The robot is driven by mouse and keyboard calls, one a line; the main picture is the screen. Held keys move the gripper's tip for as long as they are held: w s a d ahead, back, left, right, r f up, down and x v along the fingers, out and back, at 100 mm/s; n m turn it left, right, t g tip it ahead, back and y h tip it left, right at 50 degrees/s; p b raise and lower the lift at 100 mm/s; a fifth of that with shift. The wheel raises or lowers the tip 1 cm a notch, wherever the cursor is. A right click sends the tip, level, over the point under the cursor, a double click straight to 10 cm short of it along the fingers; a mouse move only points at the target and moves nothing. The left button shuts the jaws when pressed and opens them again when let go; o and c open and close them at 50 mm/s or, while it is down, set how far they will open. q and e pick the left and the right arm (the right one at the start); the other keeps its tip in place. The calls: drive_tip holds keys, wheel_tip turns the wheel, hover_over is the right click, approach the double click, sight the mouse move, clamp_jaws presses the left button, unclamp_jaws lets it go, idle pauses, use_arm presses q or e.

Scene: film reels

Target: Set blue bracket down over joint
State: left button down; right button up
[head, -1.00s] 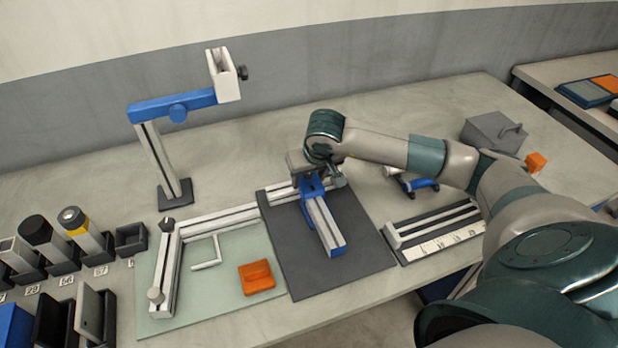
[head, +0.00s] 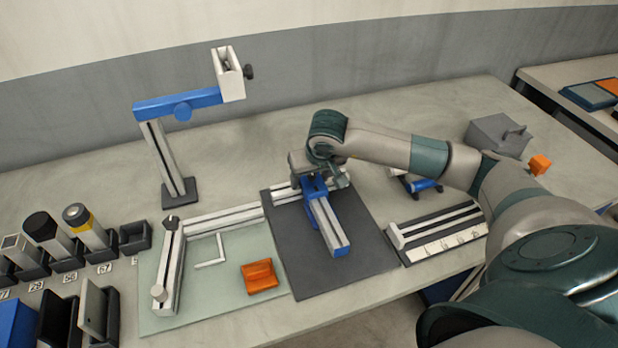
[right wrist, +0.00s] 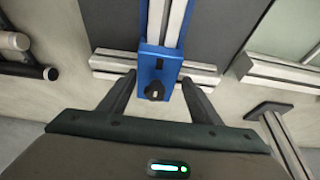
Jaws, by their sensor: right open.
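The blue bracket (head: 313,188) sits over the joint where a white slotted rail (head: 325,218) meets a cross rail (head: 284,190) on the dark mat. In the right wrist view the bracket (right wrist: 160,63) is blue with a black knob (right wrist: 155,91), and the cross rail (right wrist: 112,62) runs out on both sides of it. My right gripper (right wrist: 159,85) is open, with one finger on either side of the bracket and visible gaps between. In the head view my right gripper (head: 318,176) is above the joint and partly hidden by its own wrist. My left gripper is out of view.
A pale green mat (head: 245,300) with an L-shaped rail frame and an orange block (head: 260,276) lies left of the dark mat (head: 335,275). A tall stand with a blue arm (head: 178,104) rises behind. A rail rack (head: 440,230) lies to the right.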

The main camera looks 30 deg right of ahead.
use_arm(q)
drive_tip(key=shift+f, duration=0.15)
use_arm(e)
drive_tip(key=shift+s+d+f, duration=0.3)
drive_tip(key=shift+s+f, duration=0.1)
drive_tip(key=shift+s+d+r, duration=0.1)
drive_tip(key=shift+r, duration=0.15)
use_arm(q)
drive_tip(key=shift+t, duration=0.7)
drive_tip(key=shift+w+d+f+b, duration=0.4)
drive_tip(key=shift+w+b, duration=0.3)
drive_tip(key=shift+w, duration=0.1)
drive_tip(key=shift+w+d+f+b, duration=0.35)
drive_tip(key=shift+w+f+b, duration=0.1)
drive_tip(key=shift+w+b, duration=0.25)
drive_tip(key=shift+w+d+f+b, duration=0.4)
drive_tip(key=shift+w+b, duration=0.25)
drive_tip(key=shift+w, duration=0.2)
use_arm(e)
drive_tip(key=v, duration=1.7)
drive_tip(key=shift+w+a+r, duration=0.3)
drive_tip(key=shift+w+a, duration=0.05)
drive_tip(key=shift+a, duration=0.1)
